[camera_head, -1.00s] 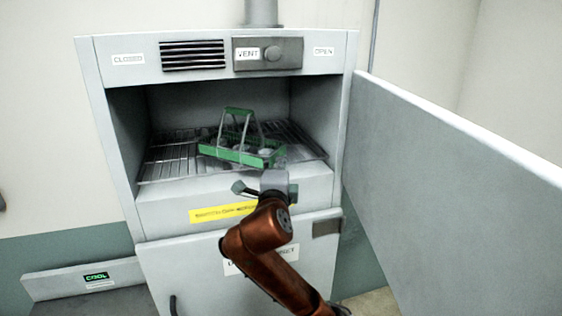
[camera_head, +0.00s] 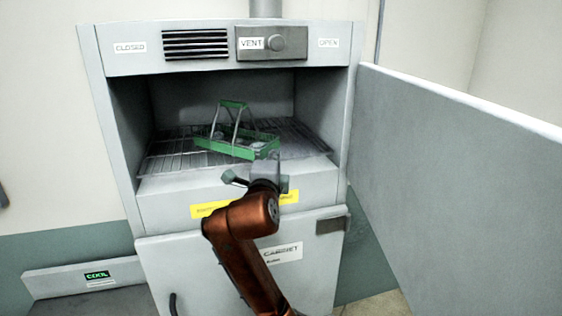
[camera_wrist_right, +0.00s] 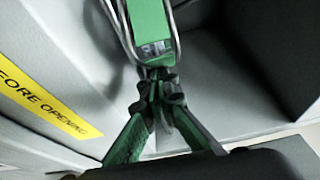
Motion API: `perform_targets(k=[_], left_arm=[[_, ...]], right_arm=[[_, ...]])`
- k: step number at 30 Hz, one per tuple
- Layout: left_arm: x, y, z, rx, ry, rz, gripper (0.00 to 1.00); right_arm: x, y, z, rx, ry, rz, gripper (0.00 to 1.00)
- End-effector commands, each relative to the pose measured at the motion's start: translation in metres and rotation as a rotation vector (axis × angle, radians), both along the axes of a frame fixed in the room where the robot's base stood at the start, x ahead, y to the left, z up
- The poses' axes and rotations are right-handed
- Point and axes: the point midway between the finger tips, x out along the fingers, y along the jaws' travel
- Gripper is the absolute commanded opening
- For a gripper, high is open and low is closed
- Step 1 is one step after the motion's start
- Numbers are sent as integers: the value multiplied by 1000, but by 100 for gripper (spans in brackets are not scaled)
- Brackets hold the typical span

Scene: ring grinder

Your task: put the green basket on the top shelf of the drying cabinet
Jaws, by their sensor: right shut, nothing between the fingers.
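The green basket (camera_head: 222,146), with an upright handle and small pale items inside, is within the drying cabinet's open upper compartment, over the wire shelf (camera_head: 165,158). I cannot tell whether its whole base rests on the wires. My right gripper (camera_head: 272,156) is at the basket's near right corner, at the cabinet opening. In the right wrist view, its green-and-dark fingers (camera_wrist_right: 160,85) are closed together, with nothing between them, close against the end of a green basket part (camera_wrist_right: 149,25) with wire beside it. My left gripper is not in view.
The cabinet door (camera_head: 440,150) stands open at the right. A yellow label strip (camera_head: 215,208) is on the cabinet front below the opening. A lower door (camera_head: 180,255) is shut. The wire shelf is bare to the left and right of the basket.

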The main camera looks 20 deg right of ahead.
Motion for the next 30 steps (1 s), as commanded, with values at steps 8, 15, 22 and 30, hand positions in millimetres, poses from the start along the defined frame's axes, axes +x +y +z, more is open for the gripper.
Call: perform_targets(k=[8, 15, 22, 30], left_arm=[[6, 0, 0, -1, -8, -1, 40], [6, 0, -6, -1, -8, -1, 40], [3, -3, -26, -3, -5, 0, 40], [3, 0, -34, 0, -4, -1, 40]], right_arm=[[-2, -2, 0, 2, -1, 4, 0], [-20, -23, -1, 5, -4, 17, 0], [-68, 2, -3, 4, -3, 19, 0], [-101, 16, -1, 3, -1, 15, 0]])
